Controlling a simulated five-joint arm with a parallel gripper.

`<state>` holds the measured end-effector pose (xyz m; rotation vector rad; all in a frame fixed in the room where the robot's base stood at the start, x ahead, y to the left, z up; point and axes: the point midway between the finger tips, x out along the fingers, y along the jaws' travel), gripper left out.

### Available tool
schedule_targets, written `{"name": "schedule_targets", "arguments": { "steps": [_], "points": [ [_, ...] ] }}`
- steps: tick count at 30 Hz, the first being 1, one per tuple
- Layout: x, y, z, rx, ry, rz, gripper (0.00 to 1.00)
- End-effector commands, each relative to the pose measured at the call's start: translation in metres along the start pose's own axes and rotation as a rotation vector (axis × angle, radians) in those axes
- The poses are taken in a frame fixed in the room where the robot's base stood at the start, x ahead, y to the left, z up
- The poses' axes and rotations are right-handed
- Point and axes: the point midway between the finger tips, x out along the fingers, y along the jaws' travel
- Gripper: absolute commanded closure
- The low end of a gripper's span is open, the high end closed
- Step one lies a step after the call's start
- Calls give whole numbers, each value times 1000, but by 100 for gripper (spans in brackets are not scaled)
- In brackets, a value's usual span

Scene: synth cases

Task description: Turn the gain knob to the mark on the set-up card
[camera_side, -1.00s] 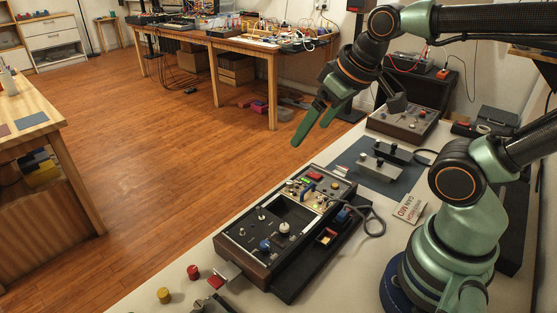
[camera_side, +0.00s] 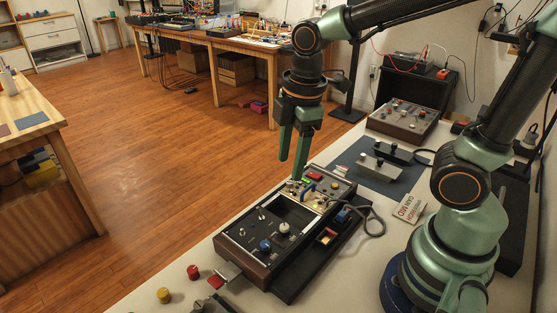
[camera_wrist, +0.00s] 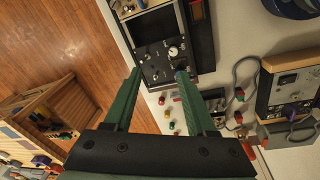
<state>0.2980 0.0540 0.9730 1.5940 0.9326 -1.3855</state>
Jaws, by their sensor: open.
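A dark control panel (camera_side: 245,236) with wooden sides lies on the white bench. It has a white knob (camera_side: 284,228), a blue knob (camera_side: 265,245) and small metal switches; I cannot read which is the gain knob. The white knob also shows in the wrist view (camera_wrist: 173,51). A set-up card (camera_side: 409,209) lies right of the panel, upside down in view; it seems to read GAIN and MID, with a red word too small to be sure of. My gripper (camera_side: 290,174) is open and empty, pointing down above the panel's far end; the wrist view shows its spread fingers (camera_wrist: 158,72).
Red (camera_side: 193,272) and yellow (camera_side: 164,295) caps stand near the bench's front left. A cable (camera_side: 373,222) loops right of the panel. Metal blocks (camera_side: 379,165) sit on a dark mat, with another knobbed box (camera_side: 403,121) behind. Open floor lies left.

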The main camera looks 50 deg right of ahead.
Motion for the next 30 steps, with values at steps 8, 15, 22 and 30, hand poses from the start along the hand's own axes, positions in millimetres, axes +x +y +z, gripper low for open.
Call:
{"name": "schedule_targets", "arguments": {
  "steps": [8, 15, 22, 30],
  "points": [
    [25, -11, -19, -464, -52, -137, 43],
    [40, -15, -19, -525, -56, -156, 43],
    [80, -21, -15, -522, -58, -160, 43],
    [126, -28, -11, -521, -57, -158, 43]
  ]
}}
